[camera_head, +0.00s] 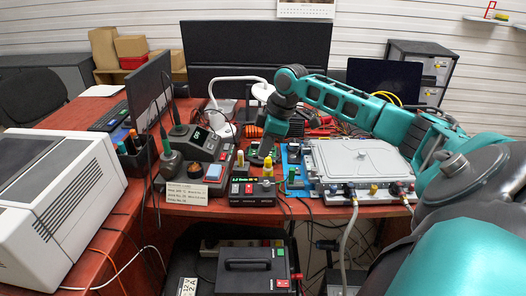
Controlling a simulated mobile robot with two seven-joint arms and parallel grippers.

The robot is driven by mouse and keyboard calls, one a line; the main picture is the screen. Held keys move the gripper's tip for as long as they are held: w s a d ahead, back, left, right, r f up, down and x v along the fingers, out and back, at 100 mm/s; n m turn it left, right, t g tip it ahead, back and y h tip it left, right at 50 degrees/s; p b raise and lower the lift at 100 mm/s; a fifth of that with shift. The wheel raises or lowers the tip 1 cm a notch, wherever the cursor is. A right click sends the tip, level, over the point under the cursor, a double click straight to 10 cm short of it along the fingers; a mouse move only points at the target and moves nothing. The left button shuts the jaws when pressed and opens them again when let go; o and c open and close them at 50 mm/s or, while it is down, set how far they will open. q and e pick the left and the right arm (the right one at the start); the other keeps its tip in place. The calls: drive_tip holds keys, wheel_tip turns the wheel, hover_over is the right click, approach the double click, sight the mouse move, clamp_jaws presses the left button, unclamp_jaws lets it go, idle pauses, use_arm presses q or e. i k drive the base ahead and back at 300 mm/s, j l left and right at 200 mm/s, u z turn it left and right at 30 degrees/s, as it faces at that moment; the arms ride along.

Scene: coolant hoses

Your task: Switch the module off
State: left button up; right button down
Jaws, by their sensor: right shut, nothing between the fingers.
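A flat silver-grey module (358,158) lies on the right half of the red table, with several coloured hose fittings (374,189) along its front edge. A small black unit (254,193) with a green lit display and a red front part stands left of it, near the table's front edge. I cannot tell which part is the module's switch. My right gripper (266,155) reaches in from the right over the silver module. It is shut and empty, pointing down just behind and above the black unit; whether it touches anything is unclear. My left gripper is not in view.
A soldering station (196,143) stands left of the black unit, with a paper label (187,194) in front. A white machine (58,193) fills the left side. Monitors (256,54) stand behind. A black case (252,268) sits below the table edge. Cables clutter the back.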

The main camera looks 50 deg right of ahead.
sight(249, 186)
drive_tip(key=k, duration=1)
